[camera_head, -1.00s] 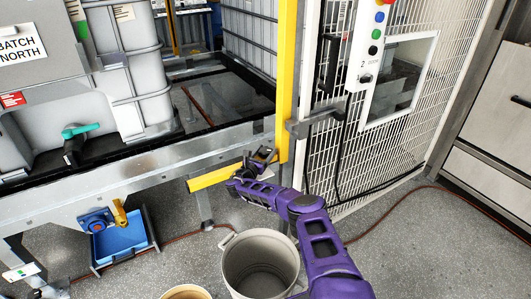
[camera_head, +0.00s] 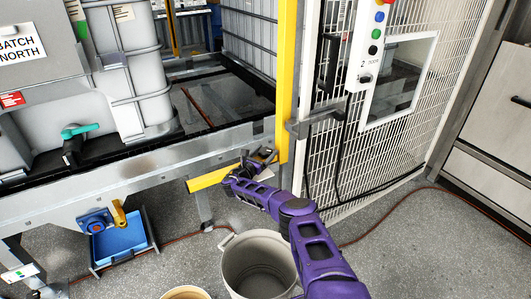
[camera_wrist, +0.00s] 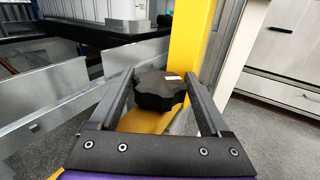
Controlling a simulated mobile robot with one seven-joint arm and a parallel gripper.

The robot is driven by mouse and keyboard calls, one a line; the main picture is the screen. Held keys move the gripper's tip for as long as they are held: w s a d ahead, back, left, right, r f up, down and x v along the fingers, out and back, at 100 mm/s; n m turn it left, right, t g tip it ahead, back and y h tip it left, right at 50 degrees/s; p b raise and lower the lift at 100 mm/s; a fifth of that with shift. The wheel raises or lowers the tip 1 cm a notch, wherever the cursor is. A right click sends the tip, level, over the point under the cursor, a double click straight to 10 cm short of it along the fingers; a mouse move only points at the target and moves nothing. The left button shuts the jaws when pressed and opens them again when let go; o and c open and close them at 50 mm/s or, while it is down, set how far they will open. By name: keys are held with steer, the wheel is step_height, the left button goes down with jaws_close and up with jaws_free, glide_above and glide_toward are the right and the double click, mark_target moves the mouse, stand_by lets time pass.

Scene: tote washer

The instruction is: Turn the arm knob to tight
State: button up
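The arm knob (camera_wrist: 158,94) is black with a lobed rim and a small white mark on its top. It sits on the yellow arm (camera_head: 207,180), close to the yellow post. My gripper (camera_wrist: 159,76) is open, with one finger on each side of the knob in the wrist view. A narrow gap seems to show on both sides, but I cannot tell if a finger touches. In the head view my gripper (camera_head: 262,160) is at the yellow arm beside the post, and it largely hides the knob.
The yellow post (camera_head: 287,85) rises close beside my gripper. A metal rail (camera_head: 150,166) runs left. The mesh fence door (camera_head: 335,165) stands to the right. A grey bucket (camera_head: 259,268) is on the floor below my arm, and a blue tray (camera_head: 120,240) lies at lower left.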

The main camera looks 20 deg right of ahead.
steer(key=p+v, duration=0.1)
steer(key=v, duration=1.6)
steer(key=shift+a+p, duration=0.2)
steer(key=shift+p, duration=0.1)
steer(key=shift+s, duration=0.1)
